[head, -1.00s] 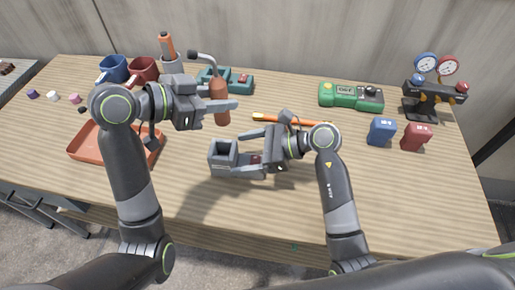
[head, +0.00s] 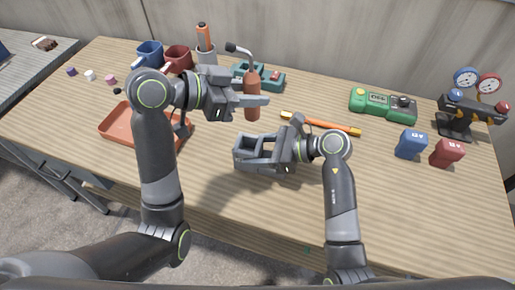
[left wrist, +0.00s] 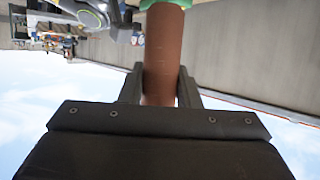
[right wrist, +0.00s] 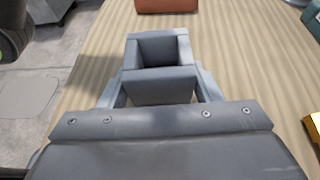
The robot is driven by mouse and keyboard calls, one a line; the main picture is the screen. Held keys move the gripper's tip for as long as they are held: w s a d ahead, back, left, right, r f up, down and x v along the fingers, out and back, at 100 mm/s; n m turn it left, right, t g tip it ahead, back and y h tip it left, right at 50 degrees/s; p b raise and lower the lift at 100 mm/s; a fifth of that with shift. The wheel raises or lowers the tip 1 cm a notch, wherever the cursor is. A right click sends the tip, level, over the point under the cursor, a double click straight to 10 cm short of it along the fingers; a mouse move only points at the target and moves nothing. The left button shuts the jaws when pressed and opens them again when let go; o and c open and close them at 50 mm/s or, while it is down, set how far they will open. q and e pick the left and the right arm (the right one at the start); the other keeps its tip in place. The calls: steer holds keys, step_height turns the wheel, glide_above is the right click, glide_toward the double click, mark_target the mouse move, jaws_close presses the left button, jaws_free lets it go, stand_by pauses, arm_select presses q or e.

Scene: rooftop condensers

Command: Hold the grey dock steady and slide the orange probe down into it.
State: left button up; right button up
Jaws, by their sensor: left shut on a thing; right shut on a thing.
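The orange probe (head: 252,108) is a brown-orange cylinder with a dark bent neck at its top. My left gripper (head: 258,99) is shut around it and holds it roughly upright in the air. The probe also shows between the fingers in the left wrist view (left wrist: 163,52). The grey dock (head: 246,158) is a square, open-topped box, lower in the head view and apart from the probe. My right gripper (head: 268,152) is shut on it. In the right wrist view the dock (right wrist: 160,84) shows an empty opening. Its contact with the table is unclear.
An orange tray (head: 118,133) lies left of the dock. A teal device (head: 272,81) is behind the probe. An orange pencil-like stick (head: 330,126), a green meter (head: 382,104), a blue block (head: 411,145) and a red block (head: 447,153) lie right. The front right tabletop is clear.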

mark_target(246, 112)
steer(key=shift+c, duration=0.6)
arm_select(q)
steer(key=f, duration=0.2)
steer(key=a+f, duration=0.1)
steer(key=f, duration=0.2)
steer(key=shift+s+a, duration=0.1)
steer(key=shift+f, duration=1.4)
steer(key=shift+f, duration=0.35)
steer(key=shift+f, duration=0.25)
steer(key=shift+f, duration=0.25)
steer(key=shift+f, duration=0.3)
steer(key=shift+f, duration=0.15)
steer(key=shift+f, duration=0.5)
